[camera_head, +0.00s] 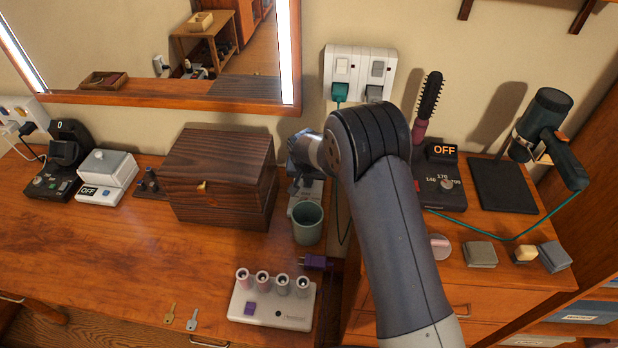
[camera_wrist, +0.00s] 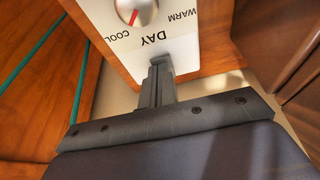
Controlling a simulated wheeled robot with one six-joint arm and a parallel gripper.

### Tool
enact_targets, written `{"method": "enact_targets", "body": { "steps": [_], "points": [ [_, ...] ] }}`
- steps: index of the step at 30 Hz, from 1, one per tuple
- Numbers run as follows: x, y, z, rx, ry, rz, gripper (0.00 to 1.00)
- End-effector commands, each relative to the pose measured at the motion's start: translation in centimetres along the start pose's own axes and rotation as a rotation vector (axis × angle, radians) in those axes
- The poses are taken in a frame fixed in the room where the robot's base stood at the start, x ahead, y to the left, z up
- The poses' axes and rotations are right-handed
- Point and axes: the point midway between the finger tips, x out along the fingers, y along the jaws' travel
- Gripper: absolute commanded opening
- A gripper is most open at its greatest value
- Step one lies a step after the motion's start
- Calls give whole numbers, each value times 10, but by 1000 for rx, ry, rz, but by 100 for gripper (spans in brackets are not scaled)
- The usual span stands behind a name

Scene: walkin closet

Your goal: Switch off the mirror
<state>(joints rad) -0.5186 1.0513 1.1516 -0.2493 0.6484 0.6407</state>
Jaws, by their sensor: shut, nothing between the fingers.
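The mirror (camera_head: 110,45) hangs on the wall at the upper left of the head view. It has a wooden frame, and its side light strips (camera_head: 287,45) shine white. A white control panel (camera_wrist: 187,47) fills the top middle of the wrist view. It has a dial (camera_wrist: 137,10) with a red pointer between COOL and WARM, and the word DAY below it. My gripper (camera_wrist: 158,64) is shut and empty, with its fingertips over the panel by DAY. Whether they touch it I cannot tell. Any switch under the fingertips is hidden. In the head view my arm hides the fingertips.
A dark wooden box (camera_head: 222,180) stands left of my wrist, with a green mug (camera_head: 307,225) in front. A wall socket plate (camera_head: 359,72) is behind my arm. A hot brush (camera_head: 430,105) and its base reading OFF stand to the right. The front left tabletop is mostly clear.

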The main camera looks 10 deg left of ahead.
Motion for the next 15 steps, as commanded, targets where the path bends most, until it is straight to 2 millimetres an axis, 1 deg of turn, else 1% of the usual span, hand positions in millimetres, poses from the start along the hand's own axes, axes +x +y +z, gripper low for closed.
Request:
{"method": "enact_targets", "body": {
  "steps": [5,8,11,15],
  "points": [
    [1,0,2,0,-5,2,0],
    [-4,0,1,0,-3,1,0],
    [-16,0,0,0,0,0,0],
    [-40,0,0,1,2,-2,0]
  ]
}}
